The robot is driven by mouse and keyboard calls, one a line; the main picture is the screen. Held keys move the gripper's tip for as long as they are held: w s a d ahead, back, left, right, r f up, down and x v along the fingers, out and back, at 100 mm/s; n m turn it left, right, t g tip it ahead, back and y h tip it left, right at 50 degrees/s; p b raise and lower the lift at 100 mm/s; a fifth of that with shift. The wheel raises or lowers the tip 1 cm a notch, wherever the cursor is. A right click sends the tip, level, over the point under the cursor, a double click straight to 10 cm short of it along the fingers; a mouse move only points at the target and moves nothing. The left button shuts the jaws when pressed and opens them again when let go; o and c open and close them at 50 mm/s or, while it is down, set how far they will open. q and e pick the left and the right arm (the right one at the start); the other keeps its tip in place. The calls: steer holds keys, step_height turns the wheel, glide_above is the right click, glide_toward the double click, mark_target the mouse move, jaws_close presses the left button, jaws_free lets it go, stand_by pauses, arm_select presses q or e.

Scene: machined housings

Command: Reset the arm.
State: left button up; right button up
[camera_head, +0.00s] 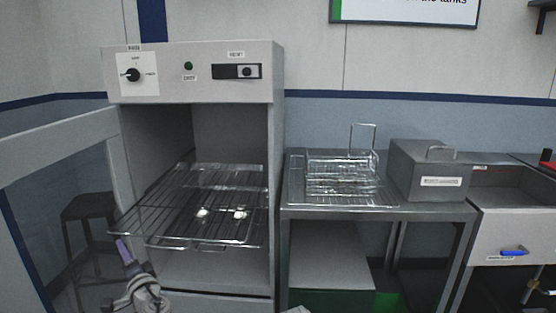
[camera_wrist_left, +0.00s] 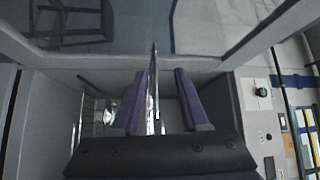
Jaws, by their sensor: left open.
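My left gripper (camera_head: 124,250) is at the lower left of the head view, by the front left corner of a wire rack (camera_head: 185,232) that sticks out of the open grey cabinet (camera_head: 235,88). In the left wrist view its two purple fingers (camera_wrist_left: 160,98) are apart. A thin metal edge shows between them in that picture; I cannot tell whether it touches either finger. Two small bright pieces (camera_head: 202,213) (camera_head: 239,215) show on or under the rack. My right gripper is not in view.
The cabinet's glazed door (camera_head: 60,150) stands open at the left, close to my left arm, with a dark stool (camera_head: 88,208) seen through it. At the right, a metal table (camera_head: 420,208) bears a wire basket (camera_head: 342,170) and a lidded grey box (camera_head: 428,168). A sink unit (camera_head: 515,190) stands beyond.

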arm_select(q)
steer(key=s+d+f+n+g+h+p, duration=0.1)
steer(key=s+d+g+h+p, duration=0.3)
steer(key=d, duration=0.7)
steer(key=s+d+f+n+g+h+p, duration=0.1)
steer(key=s+d+g+h+p, duration=0.3)
steer(key=s+d+p, duration=0.4)
steer(key=s+d+f+n+g+h+p, duration=0.1)
steer(key=s+d+g+h+p, duration=0.3)
steer(key=d+p, duration=0.5)
steer(key=s+d+g, duration=0.2)
steer(key=d, duration=0.4)
steer(key=shift+d+n, duration=0.3)
steer(key=shift+n, duration=0.1)
